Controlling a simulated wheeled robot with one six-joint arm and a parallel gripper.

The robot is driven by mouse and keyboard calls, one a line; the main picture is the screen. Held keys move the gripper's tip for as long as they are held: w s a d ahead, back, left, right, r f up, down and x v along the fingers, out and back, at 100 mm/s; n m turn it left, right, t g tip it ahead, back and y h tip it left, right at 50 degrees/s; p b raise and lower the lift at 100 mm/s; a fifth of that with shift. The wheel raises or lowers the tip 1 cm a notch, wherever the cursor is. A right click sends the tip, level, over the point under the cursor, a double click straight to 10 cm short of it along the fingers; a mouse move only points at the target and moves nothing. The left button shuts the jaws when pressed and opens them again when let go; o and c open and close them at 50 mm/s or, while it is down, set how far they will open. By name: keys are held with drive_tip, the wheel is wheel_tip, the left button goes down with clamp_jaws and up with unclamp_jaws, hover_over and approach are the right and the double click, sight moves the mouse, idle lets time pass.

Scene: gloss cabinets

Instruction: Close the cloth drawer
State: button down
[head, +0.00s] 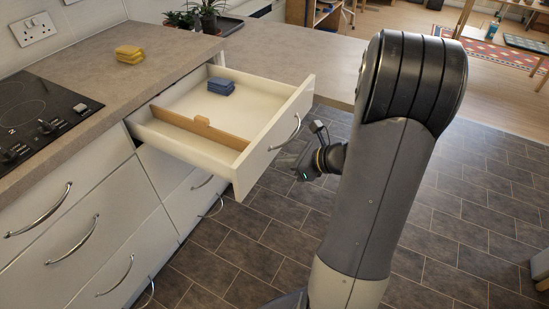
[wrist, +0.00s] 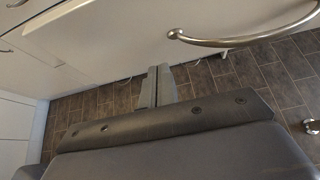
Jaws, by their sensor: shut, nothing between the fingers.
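The cloth drawer (head: 265,152) is white and stands pulled out from under the worktop in the head view. Inside it are a folded blue cloth (head: 221,86) and a tan divider (head: 200,131). Its bowed metal handle (head: 286,133) is on the front, and a metal handle also shows at the upper right of the wrist view (wrist: 245,42). My gripper (wrist: 159,72) is shut and empty, just in front of the white front and left of that handle in the wrist view.
A yellow folded cloth (head: 129,54) lies on the worktop (head: 190,45), beside the black hob (head: 40,112). Closed drawers with metal handles (head: 75,240) line the cabinet at left. Plants (head: 208,14) stand at the back. The dark tiled floor (head: 450,220) at right is largely clear.

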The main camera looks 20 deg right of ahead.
sight(264, 157)
drive_tip(key=shift+w+a+r, duration=0.1)
drive_tip(key=shift+w+a, duration=0.95)
drive_tip(key=shift+w, duration=0.3)
